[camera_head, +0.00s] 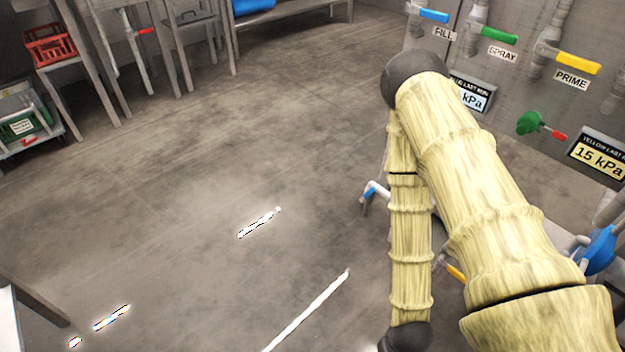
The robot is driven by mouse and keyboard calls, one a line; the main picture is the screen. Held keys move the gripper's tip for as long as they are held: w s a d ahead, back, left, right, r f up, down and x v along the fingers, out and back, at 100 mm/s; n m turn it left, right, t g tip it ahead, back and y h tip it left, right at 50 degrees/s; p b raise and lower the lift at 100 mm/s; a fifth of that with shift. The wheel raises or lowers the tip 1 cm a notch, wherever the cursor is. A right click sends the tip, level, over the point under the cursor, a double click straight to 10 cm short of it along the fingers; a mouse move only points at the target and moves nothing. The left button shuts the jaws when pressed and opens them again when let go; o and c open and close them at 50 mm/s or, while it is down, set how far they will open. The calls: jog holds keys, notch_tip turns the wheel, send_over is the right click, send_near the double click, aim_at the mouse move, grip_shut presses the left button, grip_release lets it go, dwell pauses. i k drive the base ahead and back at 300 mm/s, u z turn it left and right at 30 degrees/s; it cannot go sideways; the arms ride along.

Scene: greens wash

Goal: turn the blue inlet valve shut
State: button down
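Several blue parts show, and I cannot tell which is the inlet valve. A blue lever (433,16) sits on a pipe above the FILL label at the top right, lying roughly level. A smaller blue-tipped handle (369,192) on a pale pipe shows just left of my arm, partly hidden by it. A rounded blue fitting (602,250) is at the right edge, partly cut off. My arm, in a yellowish ribbed sleeve, bends at a dark elbow and runs down to a dark joint at the bottom edge. My gripper is out of the picture.
A green lever (499,35) labelled SPRAY, a yellow lever (578,63) labelled PRIME and a green valve (528,123) are on the right panel. A display (600,158) reads 15 kPa. A red crate (50,48) is on a rack at left. The middle floor is clear.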

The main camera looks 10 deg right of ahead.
aim_at(372, 190)
jog(key=u, duration=0.95)
jog(key=k, duration=0.45)
jog(key=z, duration=1.05)
jog(key=i, duration=0.8)
